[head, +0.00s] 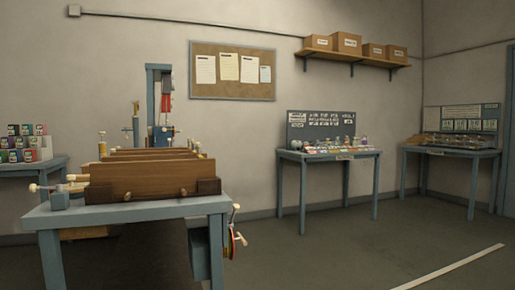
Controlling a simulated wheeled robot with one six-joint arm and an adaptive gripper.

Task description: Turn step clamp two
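A blue-grey bench (130,208) stands at the left in the head view. On it, upright brown wooden boards (140,183) stand one behind another like steps. A small blue fitting with a pale handle (58,197) sits at the bench's left end. Other pale handles (75,178) show beside the boards' left edge. A brass-coloured upright piece (102,147) rises behind the boards. I cannot tell which of these is step clamp two, and no number is readable. My gripper is not in view.
A reel with a pale handle (238,238) hangs at the bench's right side. A tall blue frame (152,105) rises behind it. A table with small boxes (30,165) is at far left. Two more tables (328,155) (450,152) stand right. Floor (340,245) at front right is clear.

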